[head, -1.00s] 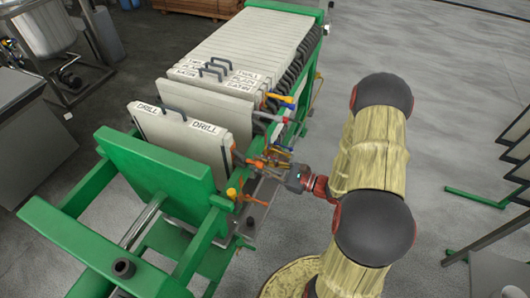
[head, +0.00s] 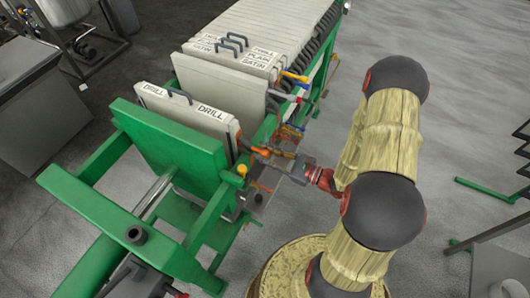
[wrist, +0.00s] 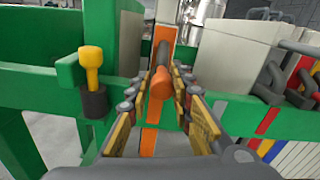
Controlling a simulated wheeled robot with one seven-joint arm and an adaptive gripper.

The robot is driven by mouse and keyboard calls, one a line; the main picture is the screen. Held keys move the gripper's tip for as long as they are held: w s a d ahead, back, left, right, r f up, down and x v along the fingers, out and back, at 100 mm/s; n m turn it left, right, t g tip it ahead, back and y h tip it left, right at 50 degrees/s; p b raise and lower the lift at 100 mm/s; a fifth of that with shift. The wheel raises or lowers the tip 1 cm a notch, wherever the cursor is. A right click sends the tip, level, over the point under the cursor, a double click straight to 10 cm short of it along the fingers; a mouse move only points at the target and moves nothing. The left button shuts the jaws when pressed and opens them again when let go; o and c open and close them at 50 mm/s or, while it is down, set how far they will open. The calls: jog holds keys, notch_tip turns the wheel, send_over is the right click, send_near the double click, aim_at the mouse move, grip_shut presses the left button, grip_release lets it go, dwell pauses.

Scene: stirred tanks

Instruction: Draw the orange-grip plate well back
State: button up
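The pale plate labelled DRILL (head: 185,115) stands upright in the green press frame, with an open gap between it and the packed plates behind. Its orange grip (wrist: 160,84) sticks out at the side toward my arm and lies between the fingertips of my gripper (wrist: 163,77). In the head view my gripper (head: 264,153) reaches in from the right, and the contact is small there.
The packed plates (head: 215,70) stand behind, with several coloured grips along their side. The green end plate (head: 165,147) is in front; a yellow knob (wrist: 90,62) sits left of my gripper. Green side rails run below.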

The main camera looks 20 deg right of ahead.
jog(key=o, duration=0.4)
jog(key=shift+f, duration=0.15)
jog(key=shift+d, duration=0.1)
jog(key=shift+s+d+f, duration=0.25)
jog(key=shift+s+d, duration=0.15)
jog(key=v, duration=1.1)
jog(key=shift+a+r, duration=0.1)
jog(key=shift+r, duration=0.2)
